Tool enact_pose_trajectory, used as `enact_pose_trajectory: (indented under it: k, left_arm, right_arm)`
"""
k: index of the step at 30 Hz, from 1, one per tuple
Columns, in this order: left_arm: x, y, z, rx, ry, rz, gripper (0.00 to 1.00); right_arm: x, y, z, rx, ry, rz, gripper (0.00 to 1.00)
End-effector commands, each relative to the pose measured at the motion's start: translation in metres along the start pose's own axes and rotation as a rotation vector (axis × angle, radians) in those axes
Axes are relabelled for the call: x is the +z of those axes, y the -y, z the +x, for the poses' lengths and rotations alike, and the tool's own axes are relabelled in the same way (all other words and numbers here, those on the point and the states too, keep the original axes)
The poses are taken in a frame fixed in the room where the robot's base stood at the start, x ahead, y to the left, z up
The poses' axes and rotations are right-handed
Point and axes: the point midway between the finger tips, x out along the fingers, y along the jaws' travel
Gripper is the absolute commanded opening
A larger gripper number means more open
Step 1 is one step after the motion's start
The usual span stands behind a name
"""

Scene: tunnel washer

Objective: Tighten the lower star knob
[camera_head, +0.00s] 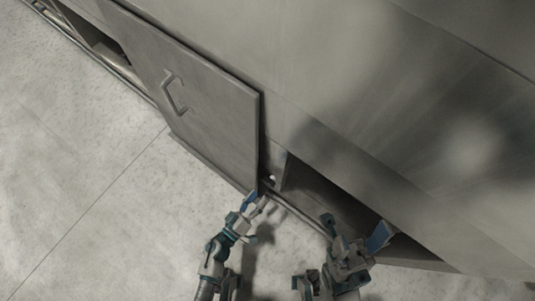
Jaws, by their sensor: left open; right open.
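A grey panel (192,88) with a bent handle (174,92) stands against the machine's side. I cannot make out a star knob clearly. A small pale and dark detail (271,179) shows at the panel's lower right edge, too small to identify. My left gripper (258,203) is open near the panel's bottom corner, just below that detail. I cannot tell whether it touches anything. My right gripper (354,228) is open, with its fingers spread wide, in front of the low opening. Nothing shows between its fingers.
The machine's large metal side (330,70) fills the upper right. A dark low opening (325,196) runs along its base right of the panel, with a rail (296,211) along its bottom edge. Another opening (92,38) is at the upper left. The concrete floor (80,170) is clear.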

Motion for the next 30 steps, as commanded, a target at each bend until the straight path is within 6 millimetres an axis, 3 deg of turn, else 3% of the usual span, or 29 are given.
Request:
enact_pose_trajectory:
  k: [3,9,20,21,26,30]
  left_arm:
    - [0.004,0.003,0.024,-0.003,0.002,-0.003,0.59]
    - [0.002,0.001,0.051,-0.001,0.001,-0.002,0.59]
    - [-0.001,-0.001,0.058,0.0,-0.001,0.001,0.59]
    - [-0.001,-0.001,0.058,0.0,-0.001,0.001,0.57]
    - [-0.001,0.0,0.058,0.0,-0.001,0.001,0.17]
    - [-0.001,0.0,0.058,-0.001,-0.001,0.006,0.14]
  right_arm:
    - [0.004,0.0,-0.002,-0.006,-0.02,-0.001,0.63]
    - [0.004,0.001,0.002,-0.016,-0.048,-0.003,0.63]
    - [0.006,0.001,0.004,-0.019,-0.054,-0.003,0.63]
    - [0.006,0.001,0.004,-0.018,-0.054,-0.003,0.63]
    - [0.006,0.001,0.004,-0.018,-0.055,-0.003,0.63]
    - [0.005,0.001,0.005,-0.019,-0.057,-0.003,0.63]
